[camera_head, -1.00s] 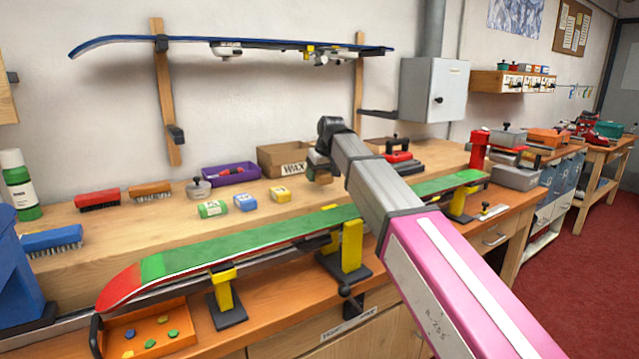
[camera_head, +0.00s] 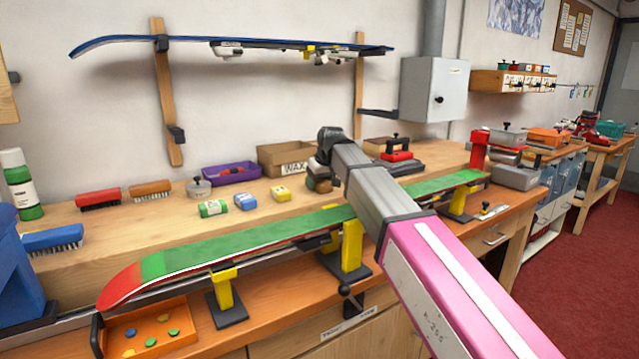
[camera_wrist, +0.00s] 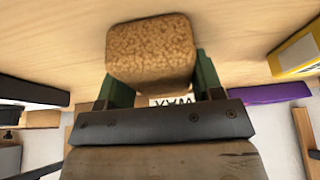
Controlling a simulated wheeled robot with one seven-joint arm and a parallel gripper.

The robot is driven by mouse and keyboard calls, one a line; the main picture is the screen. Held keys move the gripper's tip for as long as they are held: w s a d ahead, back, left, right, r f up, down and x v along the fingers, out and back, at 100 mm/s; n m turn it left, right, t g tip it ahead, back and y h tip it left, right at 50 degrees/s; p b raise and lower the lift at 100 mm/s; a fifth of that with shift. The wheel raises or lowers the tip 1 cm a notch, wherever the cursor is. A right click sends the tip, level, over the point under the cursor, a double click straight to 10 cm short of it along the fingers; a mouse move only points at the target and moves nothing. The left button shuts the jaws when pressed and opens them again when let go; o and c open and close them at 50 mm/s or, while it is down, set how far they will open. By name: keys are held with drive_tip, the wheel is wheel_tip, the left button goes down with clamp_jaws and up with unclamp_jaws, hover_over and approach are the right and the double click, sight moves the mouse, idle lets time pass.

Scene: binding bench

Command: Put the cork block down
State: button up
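The cork block (camera_wrist: 152,52) is brown and speckled, in the upper middle of the wrist view. My gripper (camera_wrist: 160,85) has its two green fingers on either side of it and is shut on it. In the head view my gripper (camera_head: 319,174) is low over the wooden bench top (camera_head: 100,240), near the back, with the cork block (camera_head: 320,185) showing small and partly hidden at its end. I cannot tell whether the block touches the bench.
A cardboard wax box (camera_head: 283,158) stands close behind my gripper. A yellow block (camera_head: 281,194) lies to its left, with a purple bin (camera_head: 232,174) beyond. The green and red ski (camera_head: 250,240) runs across in front. A red-handled iron (camera_head: 397,155) sits to the right.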

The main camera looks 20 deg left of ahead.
drive_tip(key=shift+o, duration=0.6)
drive_tip(key=v, duration=1.2)
drive_tip(key=shift+r, duration=0.1)
